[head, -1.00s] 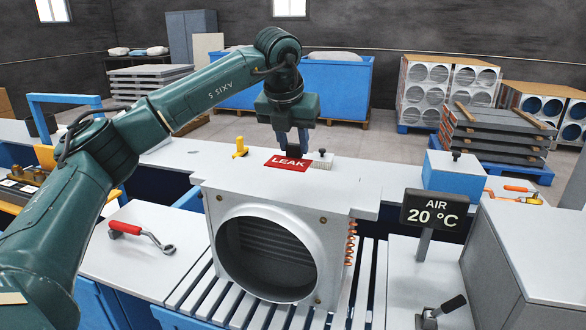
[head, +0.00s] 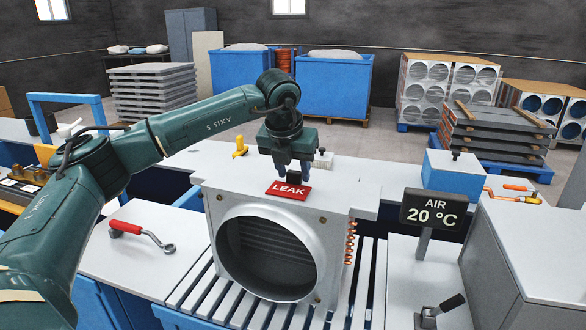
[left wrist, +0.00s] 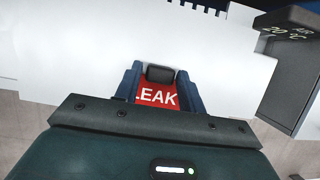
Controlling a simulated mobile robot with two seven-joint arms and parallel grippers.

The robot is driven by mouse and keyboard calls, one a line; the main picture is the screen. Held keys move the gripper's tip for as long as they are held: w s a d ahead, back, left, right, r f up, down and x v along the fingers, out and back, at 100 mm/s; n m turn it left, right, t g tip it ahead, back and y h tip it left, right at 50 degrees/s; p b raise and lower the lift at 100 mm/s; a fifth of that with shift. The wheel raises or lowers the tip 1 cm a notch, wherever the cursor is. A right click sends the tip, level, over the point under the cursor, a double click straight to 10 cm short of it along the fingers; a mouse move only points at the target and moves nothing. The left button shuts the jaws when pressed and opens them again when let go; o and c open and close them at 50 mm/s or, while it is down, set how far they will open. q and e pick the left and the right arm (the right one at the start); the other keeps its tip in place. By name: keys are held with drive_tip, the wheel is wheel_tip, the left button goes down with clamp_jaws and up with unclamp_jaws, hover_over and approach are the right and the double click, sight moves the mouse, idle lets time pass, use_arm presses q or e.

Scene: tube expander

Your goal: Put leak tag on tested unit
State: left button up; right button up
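The red leak tag (head: 289,190), with white LEAK lettering and a black knob (head: 293,178), lies on the front part of the top of the pale tested unit (head: 235,192). My left gripper (head: 294,176) is directly above it, pointing down. Its blue fingers stand on either side of the knob and look apart from it. In the left wrist view the tag (left wrist: 157,95) shows between the fingers (left wrist: 160,76), with narrow red gaps beside the knob; contact underneath is hidden. My right gripper is not in view.
The unit has a large round opening in front and stands on grey slats (head: 195,290). An AIR 20 °C display (head: 430,211) stands to its right. A red-handled wrench (head: 140,234) lies left. A yellow fitting (head: 240,147) and a small brush-like block (head: 322,160) are behind the gripper.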

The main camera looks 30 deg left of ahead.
use_arm(q)
drive_tip(key=shift+o, duration=1.2)
